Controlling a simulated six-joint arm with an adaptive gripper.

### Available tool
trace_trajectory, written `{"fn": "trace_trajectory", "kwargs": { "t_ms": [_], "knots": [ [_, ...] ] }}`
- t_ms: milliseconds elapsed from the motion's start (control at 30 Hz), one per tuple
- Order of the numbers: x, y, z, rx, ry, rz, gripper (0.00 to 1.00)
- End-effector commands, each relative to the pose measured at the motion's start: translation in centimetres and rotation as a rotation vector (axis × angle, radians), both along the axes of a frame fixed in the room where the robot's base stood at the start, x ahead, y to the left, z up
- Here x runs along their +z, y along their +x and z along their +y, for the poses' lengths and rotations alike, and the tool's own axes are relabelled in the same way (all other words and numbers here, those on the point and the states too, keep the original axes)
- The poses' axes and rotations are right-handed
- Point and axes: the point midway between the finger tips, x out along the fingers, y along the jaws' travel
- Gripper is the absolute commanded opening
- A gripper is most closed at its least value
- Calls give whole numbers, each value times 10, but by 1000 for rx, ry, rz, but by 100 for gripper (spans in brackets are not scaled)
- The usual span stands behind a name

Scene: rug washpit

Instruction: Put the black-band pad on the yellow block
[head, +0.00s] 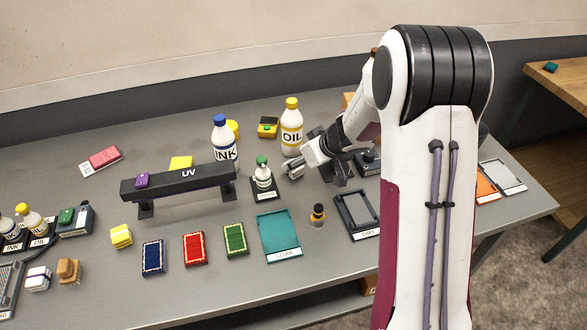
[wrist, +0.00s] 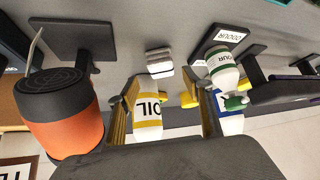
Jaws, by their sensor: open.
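In the wrist view a small white pad with a black band (wrist: 158,65) lies on the table, beyond and between my spread fingers. My gripper (wrist: 165,88) is open with nothing between its fingers. In the head view my gripper (head: 292,169) is low over the table, right of the green-capped bottle; I cannot separate the pad from the fingers there. Which is the yellow block is unclear.
The OIL bottle (head: 291,128) and INK bottle (head: 223,140) stand behind. The green-capped bottle (head: 263,174) and UV bar (head: 178,181) are left of my gripper. The SOAK tray (head: 279,236) lies in front. An orange cylinder (wrist: 62,125) is close in the wrist view.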

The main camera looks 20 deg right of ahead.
Motion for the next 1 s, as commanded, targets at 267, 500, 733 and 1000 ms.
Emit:
{"fn": "trace_trajectory", "kwargs": {
  "t_ms": [267,500,733,1000],
  "knots": [
    [-19,10,8,1,0,2,50],
    [-35,22,13,1,0,1,50],
    [-40,26,14,1,-1,0,50],
    [-40,26,14,0,0,0,50]
  ]
}}
